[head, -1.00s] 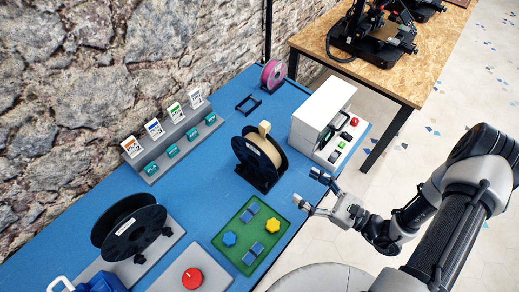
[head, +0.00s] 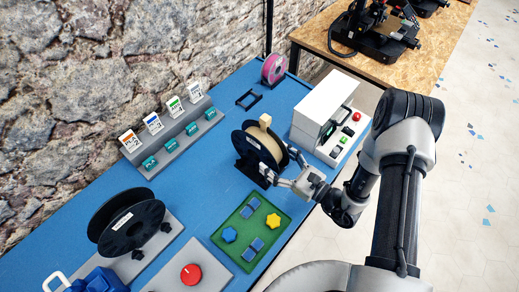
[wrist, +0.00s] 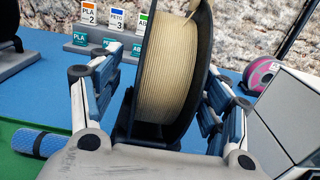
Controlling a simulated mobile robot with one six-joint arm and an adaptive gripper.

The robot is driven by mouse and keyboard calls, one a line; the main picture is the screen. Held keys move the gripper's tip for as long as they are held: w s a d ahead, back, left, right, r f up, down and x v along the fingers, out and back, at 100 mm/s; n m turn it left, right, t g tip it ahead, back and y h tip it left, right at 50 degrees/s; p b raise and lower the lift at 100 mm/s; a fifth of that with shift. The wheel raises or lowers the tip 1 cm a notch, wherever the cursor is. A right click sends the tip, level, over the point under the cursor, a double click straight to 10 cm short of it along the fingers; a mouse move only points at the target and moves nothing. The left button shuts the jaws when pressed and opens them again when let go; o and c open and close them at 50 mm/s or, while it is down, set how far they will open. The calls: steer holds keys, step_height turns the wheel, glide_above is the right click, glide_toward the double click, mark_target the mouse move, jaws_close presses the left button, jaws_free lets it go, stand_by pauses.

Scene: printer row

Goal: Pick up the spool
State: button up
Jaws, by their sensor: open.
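A spool with black flanges and beige filament (head: 262,146) stands upright in a black holder (head: 250,176) on the blue table. A light tan block (head: 265,120) shows at its top. My gripper (head: 281,165) is at the spool's near side, low down. In the wrist view the beige spool (wrist: 168,75) rises between the two spread fingers of my open gripper (wrist: 160,98), one finger on each side. I see a gap at the left finger; whether the right finger touches the flange I cannot tell.
A white machine (head: 322,107) with buttons stands close to the right. A green tray (head: 236,240) with small pieces lies in front. A black spool (head: 128,225) stands at left, a pink spool (head: 274,68) at the back, and a grey card rack (head: 172,137) along the wall.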

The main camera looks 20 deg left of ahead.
mark_target(265, 150)
steer(key=x, duration=0.2)
steer(key=b+x, duration=0.1)
steer(key=x, duration=0.1)
steer(key=shift+w+a+r, duration=0.1)
steer(key=shift+w+a, duration=0.15)
steer(key=shift+w, duration=0.1)
steer(key=shift+c, duration=0.6)
jaws_close()
